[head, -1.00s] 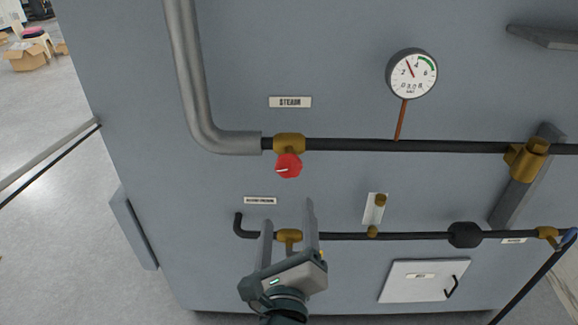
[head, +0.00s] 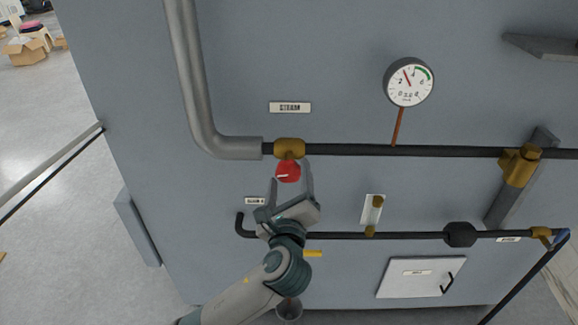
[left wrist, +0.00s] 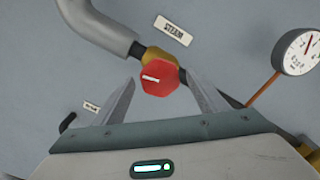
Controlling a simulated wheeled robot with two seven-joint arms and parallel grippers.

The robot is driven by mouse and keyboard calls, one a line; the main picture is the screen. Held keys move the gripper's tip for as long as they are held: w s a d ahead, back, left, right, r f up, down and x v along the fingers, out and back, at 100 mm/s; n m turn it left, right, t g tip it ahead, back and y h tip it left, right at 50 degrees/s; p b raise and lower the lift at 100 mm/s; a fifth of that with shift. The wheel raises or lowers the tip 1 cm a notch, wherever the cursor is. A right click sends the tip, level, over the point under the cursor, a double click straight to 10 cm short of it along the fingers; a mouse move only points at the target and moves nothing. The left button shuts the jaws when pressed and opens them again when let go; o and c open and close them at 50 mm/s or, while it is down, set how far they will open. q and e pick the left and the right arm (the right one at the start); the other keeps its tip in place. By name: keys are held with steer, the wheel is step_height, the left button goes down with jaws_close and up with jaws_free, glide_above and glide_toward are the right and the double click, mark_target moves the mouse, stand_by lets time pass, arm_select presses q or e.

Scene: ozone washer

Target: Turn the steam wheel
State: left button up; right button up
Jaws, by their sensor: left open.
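The red steam wheel (head: 288,171) sits on a brass valve (head: 289,148) on the upper pipe, below the "STEAM" label (head: 290,107). It carries a white mark. My left gripper (head: 290,182) is open, with its fingers reaching up on either side of the wheel in the head view. In the left wrist view the wheel (left wrist: 160,79) shows ahead, between and just beyond the fingertips (left wrist: 160,84). I see no finger clearly touching it. My right gripper is not in view.
A pressure gauge (head: 409,82) stands on the upper pipe to the right. A lower black pipe (head: 385,236) runs below, partly hidden behind my arm. A bent grey pipe (head: 190,80) comes down at the left.

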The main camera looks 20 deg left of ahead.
arm_select(q)
steer(key=shift+p+x, duration=0.3)
steer(key=shift+x, duration=1.15)
steer(key=c, duration=1.1)
steer(key=shift+n, duration=0.3)
